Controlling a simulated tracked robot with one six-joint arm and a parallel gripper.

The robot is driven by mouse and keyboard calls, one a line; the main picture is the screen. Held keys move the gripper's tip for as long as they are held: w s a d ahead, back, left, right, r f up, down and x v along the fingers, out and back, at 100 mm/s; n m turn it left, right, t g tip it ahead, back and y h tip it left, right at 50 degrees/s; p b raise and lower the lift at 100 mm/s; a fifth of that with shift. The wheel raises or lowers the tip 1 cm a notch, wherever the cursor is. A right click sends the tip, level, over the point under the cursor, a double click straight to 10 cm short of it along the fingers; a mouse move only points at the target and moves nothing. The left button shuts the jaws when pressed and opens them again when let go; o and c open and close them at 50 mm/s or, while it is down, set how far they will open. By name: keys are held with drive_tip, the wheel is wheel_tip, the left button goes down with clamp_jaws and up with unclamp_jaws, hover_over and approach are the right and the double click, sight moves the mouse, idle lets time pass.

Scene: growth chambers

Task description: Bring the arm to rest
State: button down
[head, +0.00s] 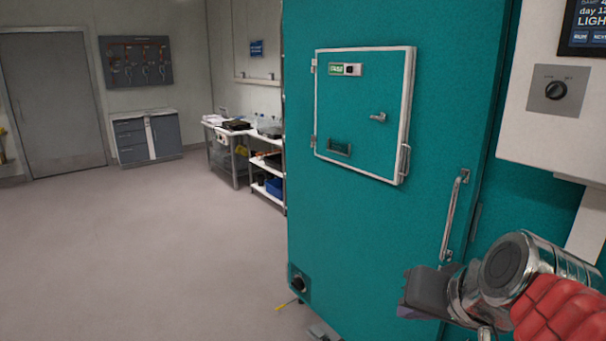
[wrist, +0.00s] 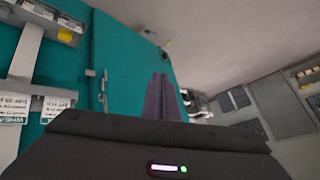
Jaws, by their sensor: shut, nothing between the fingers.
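My arm reaches in from the lower right of the head view, with a silver wrist joint and a red sleeve. My gripper (head: 405,312) is at its left end, in front of the lower part of the teal chamber door. In the wrist view my gripper's fingers (wrist: 162,97) show as one narrow purple-grey shape, shut together with nothing held. The teal chamber (head: 390,235) stands close behind the gripper, with a long silver handle (head: 453,215) just above the arm. I cannot tell the exact gap between the gripper and the door.
A small framed hatch (head: 365,100) is on the chamber door. A control box (head: 550,130) with a dial hangs at the right. A bench (head: 238,135) with items stands behind, left of the chamber. A grey cabinet (head: 147,137) is farther back. The floor (head: 140,245) at left is open.

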drive_tip(key=s+a+f+n+g+h, duration=0.1)
drive_tip(key=s+f+n+g, duration=0.1)
drive_tip(key=s+f, duration=0.7)
drive_tip(key=shift+a+f+n+h, duration=0.2)
drive_tip(key=shift+a+n+h, duration=0.2)
drive_tip(key=shift+n, duration=0.2)
idle(0.8)
